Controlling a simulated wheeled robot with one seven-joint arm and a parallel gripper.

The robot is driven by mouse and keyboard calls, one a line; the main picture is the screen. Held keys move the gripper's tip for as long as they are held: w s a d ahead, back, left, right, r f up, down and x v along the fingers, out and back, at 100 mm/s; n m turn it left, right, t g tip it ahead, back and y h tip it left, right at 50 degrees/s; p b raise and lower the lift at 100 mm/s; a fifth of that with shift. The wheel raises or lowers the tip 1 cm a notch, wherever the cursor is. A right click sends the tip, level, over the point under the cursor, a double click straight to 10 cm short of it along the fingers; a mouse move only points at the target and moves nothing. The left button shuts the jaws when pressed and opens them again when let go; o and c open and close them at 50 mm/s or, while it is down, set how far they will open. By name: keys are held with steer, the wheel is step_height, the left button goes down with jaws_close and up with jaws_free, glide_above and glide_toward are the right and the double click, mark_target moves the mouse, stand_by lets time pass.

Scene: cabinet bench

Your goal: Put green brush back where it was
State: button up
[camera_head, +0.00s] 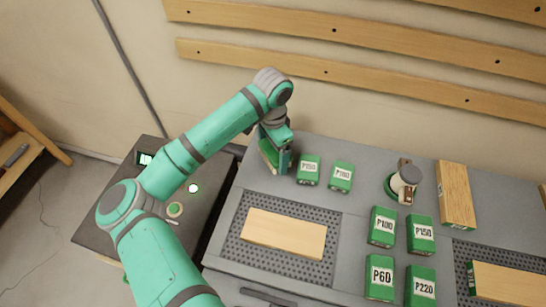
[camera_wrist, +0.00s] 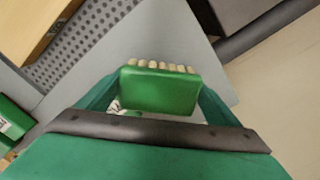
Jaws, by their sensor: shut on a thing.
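The green brush (camera_wrist: 159,92) is a green block with a row of pale bristles along one edge. In the wrist view it sits between the two fingers of my gripper (camera_wrist: 158,98), which is shut on it. In the head view my gripper (camera_head: 277,152) is at the back left of the grey bench (camera_head: 325,200), left of two small green blocks. The brush (camera_head: 268,153) is partly hidden there by my gripper. I cannot tell whether the brush touches the bench top.
Two labelled green blocks (camera_head: 308,169) (camera_head: 341,177) stand close on the right. A wooden board (camera_head: 284,233) lies on a perforated mat (camera_head: 240,247) in front. Several more green blocks (camera_head: 383,226), a tape-like roll (camera_head: 404,180) and an upright wooden block (camera_head: 456,195) stand farther right.

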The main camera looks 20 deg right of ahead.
mark_target(273, 150)
steer(key=shift+f, duration=1.3)
steer(key=shift+s+f, duration=0.1)
steer(key=shift+f, duration=0.05)
steer(key=o, duration=0.9)
step_height(273, 150, up, 12)
steer(key=shift+r, duration=0.15)
